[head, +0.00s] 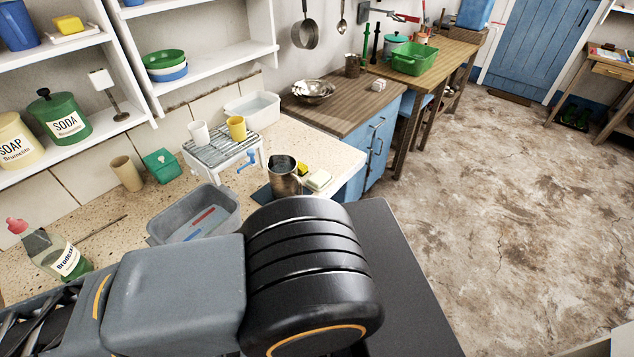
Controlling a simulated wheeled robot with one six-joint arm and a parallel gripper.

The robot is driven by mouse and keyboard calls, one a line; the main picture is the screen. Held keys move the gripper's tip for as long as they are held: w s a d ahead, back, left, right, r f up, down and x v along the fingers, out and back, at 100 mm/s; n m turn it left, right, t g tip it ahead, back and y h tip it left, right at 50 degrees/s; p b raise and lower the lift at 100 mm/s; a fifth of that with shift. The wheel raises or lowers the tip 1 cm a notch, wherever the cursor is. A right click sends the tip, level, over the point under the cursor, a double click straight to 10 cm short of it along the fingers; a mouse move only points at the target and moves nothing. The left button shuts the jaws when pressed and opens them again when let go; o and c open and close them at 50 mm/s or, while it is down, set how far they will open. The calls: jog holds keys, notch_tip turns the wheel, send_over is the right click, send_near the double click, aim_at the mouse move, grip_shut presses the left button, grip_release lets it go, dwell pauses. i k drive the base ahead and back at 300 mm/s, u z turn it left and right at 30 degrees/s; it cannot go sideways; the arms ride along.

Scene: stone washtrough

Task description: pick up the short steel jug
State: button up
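The short steel jug (284,178) stands upright on the speckled stone counter, near its right end. It is grey metal with an open dark mouth. A dark blue mat or cloth (262,193) shows at its left foot. The jug's lowest part lies close to the top of my arm in the picture, and I cannot tell whether some of it is hidden. My arm's thick grey and black links fill the lower middle. My gripper is not in view, so whether it is open or shut does not show.
A grey basin (160,238) lies left of the jug. A wire rack (222,147) with two cups stands behind it. Pale blocks (318,180) lie close on the jug's right. A soap bottle (55,253) stands at far left. The floor at right is clear.

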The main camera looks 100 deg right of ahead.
aim_at(283, 185)
jog(key=z, duration=3.25)
jog(key=k, duration=0.3)
jog(key=u, duration=0.05)
jog(key=i, duration=0.3)
jog(key=z, duration=0.15)
